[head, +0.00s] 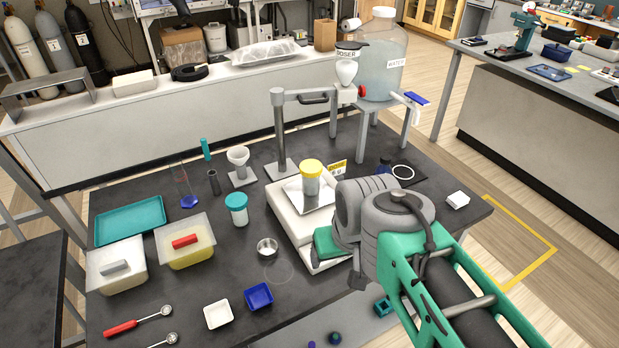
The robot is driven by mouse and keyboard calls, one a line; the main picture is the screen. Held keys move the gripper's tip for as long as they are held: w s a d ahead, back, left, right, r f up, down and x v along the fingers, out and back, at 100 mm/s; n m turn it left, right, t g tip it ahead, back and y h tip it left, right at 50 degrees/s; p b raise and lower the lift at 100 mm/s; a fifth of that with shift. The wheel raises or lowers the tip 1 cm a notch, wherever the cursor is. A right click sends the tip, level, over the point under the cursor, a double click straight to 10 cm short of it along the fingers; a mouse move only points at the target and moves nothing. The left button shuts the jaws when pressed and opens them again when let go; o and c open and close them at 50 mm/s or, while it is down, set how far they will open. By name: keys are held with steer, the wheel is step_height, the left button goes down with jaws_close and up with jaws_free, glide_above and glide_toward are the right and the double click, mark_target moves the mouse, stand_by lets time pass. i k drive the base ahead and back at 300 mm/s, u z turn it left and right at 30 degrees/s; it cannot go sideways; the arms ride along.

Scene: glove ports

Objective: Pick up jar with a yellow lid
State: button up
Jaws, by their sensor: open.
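The jar with a yellow lid (311,178) stands upright on the silver pan (292,191) of a white balance (285,215) near the middle of the dark table. My gripper (326,246) is just in front of and below the jar in the picture, over the balance's front right part, apart from the jar. It is open and holds nothing that I can see. My grey wrist hides much of it and the balance's right side; the fingertips do not show clearly.
A teal-lidded jar (237,209) stands left of the balance. A metal stand (281,130) with a horizontal arm rises behind it. A small metal cup (267,248), blue dish (259,296) and white dish (218,314) lie in front. Two tubs and a teal tray (130,221) are left.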

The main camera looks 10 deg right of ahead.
mark_target(311, 187)
steer(key=u, duration=3.25)
steer(key=k, duration=0.55)
steer(key=z, duration=0.65)
